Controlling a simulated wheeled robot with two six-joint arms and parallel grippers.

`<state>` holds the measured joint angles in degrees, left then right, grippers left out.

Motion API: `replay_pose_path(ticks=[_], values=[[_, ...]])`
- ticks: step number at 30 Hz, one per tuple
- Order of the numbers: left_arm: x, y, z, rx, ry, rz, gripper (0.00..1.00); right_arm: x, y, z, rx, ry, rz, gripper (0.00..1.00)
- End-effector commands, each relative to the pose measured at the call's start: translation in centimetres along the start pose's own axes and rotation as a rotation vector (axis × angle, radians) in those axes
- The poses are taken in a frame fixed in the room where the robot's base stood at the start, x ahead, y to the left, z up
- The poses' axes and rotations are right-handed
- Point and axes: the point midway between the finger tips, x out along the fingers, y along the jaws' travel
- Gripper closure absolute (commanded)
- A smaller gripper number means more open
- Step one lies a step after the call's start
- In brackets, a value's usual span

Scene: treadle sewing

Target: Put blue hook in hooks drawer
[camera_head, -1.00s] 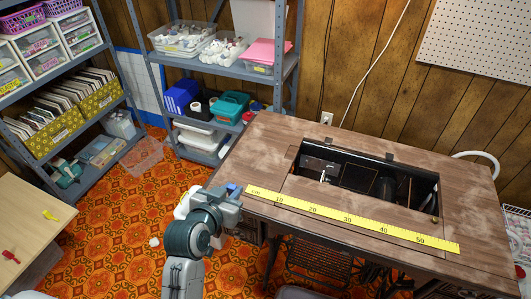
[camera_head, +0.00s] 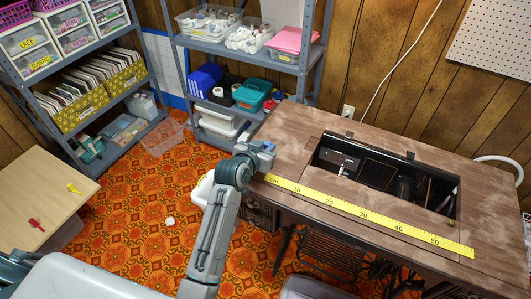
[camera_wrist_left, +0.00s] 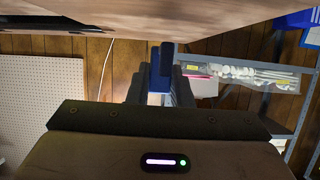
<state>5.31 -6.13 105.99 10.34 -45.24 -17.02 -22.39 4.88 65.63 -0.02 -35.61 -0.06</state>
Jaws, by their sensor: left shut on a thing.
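My left gripper (camera_head: 262,148) is at the left end of the brown sewing table, just beyond the start of the yellow tape. It is shut on the blue hook (camera_head: 268,146), of which only a small part shows in the head view. In the left wrist view the blue hook (camera_wrist_left: 160,66) stands out from between the dark fingers (camera_wrist_left: 158,92). White drawers with yellow labels (camera_head: 72,40) stand on the shelf at upper left. I cannot tell which one is the hooks drawer. My right gripper is not in view.
A yellow piece (camera_head: 74,188) and a red piece (camera_head: 36,224) lie on the light wooden table (camera_head: 40,195) at left. The sewing table (camera_head: 300,135) has an open well. A grey shelf (camera_head: 240,60) stands behind. Patterned floor between them is mostly free.

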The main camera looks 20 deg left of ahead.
Motion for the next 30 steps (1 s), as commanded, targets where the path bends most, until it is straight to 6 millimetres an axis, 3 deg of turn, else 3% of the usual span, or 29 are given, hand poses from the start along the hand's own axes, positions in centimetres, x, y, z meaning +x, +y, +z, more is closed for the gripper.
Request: replay_pose_path(ticks=[6, 17, 18, 21, 30], values=[[0.9, 0.0, 2.6, 0.000, -0.003, 0.000, 1.00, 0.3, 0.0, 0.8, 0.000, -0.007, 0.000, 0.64], [1.1, 0.0, 3.0, 0.000, -0.002, 0.000, 1.00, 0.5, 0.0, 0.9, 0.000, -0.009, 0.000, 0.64], [1.1, 0.0, 3.0, 0.000, -0.002, 0.000, 0.79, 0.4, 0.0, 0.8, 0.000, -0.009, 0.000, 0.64], [1.1, 0.0, 3.0, 0.000, -0.002, -0.001, 0.59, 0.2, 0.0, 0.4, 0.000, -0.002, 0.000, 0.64], [1.0, 0.0, 2.8, 0.000, -0.001, -0.001, 0.59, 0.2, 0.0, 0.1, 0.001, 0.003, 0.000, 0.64]])
